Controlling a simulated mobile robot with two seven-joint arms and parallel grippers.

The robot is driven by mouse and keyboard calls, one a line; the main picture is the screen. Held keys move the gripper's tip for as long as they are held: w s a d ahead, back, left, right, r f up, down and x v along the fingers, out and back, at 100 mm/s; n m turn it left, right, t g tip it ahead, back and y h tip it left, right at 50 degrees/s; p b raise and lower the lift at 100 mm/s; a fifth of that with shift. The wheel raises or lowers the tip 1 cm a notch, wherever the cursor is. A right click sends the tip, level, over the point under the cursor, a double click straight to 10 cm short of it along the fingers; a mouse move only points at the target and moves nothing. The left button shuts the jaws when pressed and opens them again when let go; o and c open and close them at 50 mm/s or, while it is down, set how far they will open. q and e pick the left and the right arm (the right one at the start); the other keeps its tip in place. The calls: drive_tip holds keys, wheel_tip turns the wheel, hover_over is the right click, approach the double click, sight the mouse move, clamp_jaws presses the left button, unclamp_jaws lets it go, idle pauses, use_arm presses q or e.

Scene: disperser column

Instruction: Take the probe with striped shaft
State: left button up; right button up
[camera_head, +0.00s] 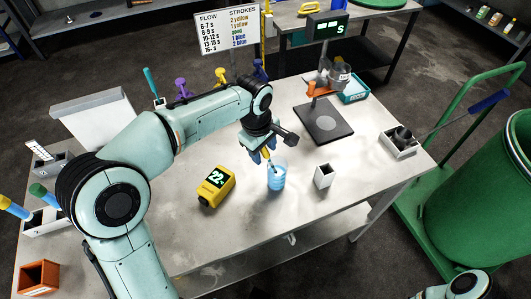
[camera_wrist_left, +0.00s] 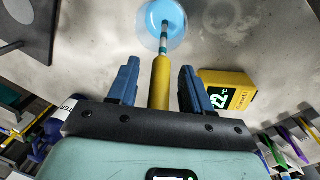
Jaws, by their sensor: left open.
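The probe has a yellow handle (camera_wrist_left: 160,84) and a striped shaft (camera_wrist_left: 164,38) in the left wrist view. It stands with its shaft down in a clear cup of blue liquid (camera_head: 276,178), tilted in the head view. My left gripper (camera_head: 260,153) is above the cup. In the left wrist view its two blue fingers (camera_wrist_left: 160,72) are apart, one on each side of the yellow handle, with gaps showing between them and the handle. The handle is mostly hidden by the gripper in the head view. My right gripper is out of view.
A yellow box reading 22 (camera_head: 216,187) stands left of the cup, and a small white holder (camera_head: 323,176) to its right. A black plate (camera_head: 324,121) lies behind. A white block (camera_head: 398,143) is near the right edge.

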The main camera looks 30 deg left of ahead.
use_arm(q)
drive_tip(key=shift+f, duration=0.2)
clamp_jaws()
drive_tip(key=shift+r, duration=0.1)
